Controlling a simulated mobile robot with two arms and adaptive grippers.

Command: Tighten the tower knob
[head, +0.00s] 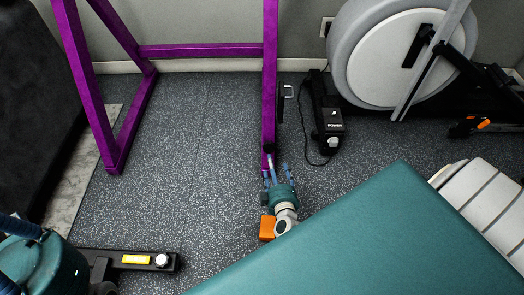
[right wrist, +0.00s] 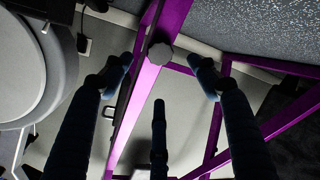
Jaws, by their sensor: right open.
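The tower is a purple metal frame; its near upright (head: 269,80) stands in the middle of the head view. The dark round tower knob (right wrist: 161,54) sits on the purple post (right wrist: 150,80) in the right wrist view. In the head view a small dark shape at the upright's lower end is probably this knob (head: 269,149). My right gripper (head: 275,170) is open, its blue fingers spread close to the knob; the wrist view shows the fingers (right wrist: 158,78) around its line of sight, with no clear contact. My left gripper (head: 40,262) is cut off at the lower left.
A teal padded surface (head: 350,230) fills the lower right, beside my right arm. A black box (head: 326,120) with a cable lies right of the upright. A grey-wheeled machine (head: 390,55) stands behind it. A black bar with a yellow label (head: 135,259) is lower left. Speckled floor (head: 200,170) is open between.

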